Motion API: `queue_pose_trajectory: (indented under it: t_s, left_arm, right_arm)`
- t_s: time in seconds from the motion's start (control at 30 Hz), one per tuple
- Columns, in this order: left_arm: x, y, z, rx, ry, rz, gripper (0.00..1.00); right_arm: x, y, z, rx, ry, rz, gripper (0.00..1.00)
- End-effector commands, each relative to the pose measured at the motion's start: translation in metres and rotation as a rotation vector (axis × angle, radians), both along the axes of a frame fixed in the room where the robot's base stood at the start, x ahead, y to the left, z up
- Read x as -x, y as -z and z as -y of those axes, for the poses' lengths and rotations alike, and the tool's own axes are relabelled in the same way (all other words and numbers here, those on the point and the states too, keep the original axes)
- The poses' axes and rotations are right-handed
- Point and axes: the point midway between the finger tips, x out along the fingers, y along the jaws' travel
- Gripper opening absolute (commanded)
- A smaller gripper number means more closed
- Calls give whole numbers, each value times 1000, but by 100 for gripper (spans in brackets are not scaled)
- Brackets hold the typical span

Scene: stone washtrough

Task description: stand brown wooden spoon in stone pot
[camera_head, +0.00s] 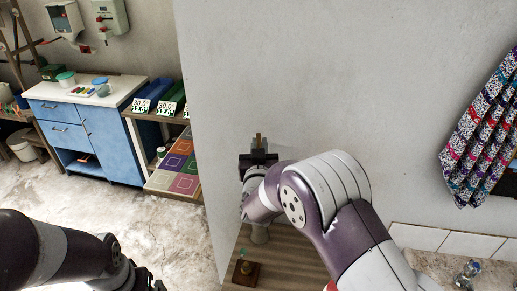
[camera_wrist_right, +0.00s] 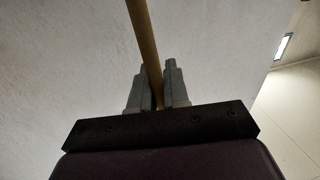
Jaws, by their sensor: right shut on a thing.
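The brown wooden spoon (camera_wrist_right: 144,38) is a thin, light-brown rod in the right wrist view, running up out of frame. My right gripper (camera_wrist_right: 161,88) is shut on it. In the head view, the right gripper (camera_head: 258,157) is in front of the pale wall, with a short brown piece of the spoon (camera_head: 258,138) showing above it. A pale grey rounded thing (camera_head: 260,235) stands below on the wooden counter, partly covered by my right arm; I cannot tell whether it is the stone pot. My left gripper (camera_head: 152,286) is cut off at the bottom edge.
A brown block-like thing (camera_head: 246,271) with a green top part is on the wooden counter (camera_head: 285,262). A patterned cloth (camera_head: 482,130) hangs at right, above white tiles and a metal tap (camera_head: 467,272). A blue cabinet (camera_head: 85,135) stands at left, with open floor before it.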

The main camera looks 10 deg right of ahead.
Motion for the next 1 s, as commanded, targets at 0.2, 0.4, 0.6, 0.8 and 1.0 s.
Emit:
queue_pose_trajectory:
  t_s: [0.2,0.4,0.6,0.8,1.0]
  left_arm:
    - [0,2,0,0,0,0,100]
    - [0,11,0,0,0,0,100]
    - [0,25,0,0,0,0,100]
    - [0,44,0,0,0,0,100]
    - [0,64,0,0,0,0,100]
  right_arm:
    - [0,5,0,-42,-2,34,0]
    - [0,19,0,-41,-2,33,0]
    - [0,40,0,-41,-2,33,0]
    - [0,64,0,-41,-2,34,0]
    - [0,86,0,-41,-2,34,0]
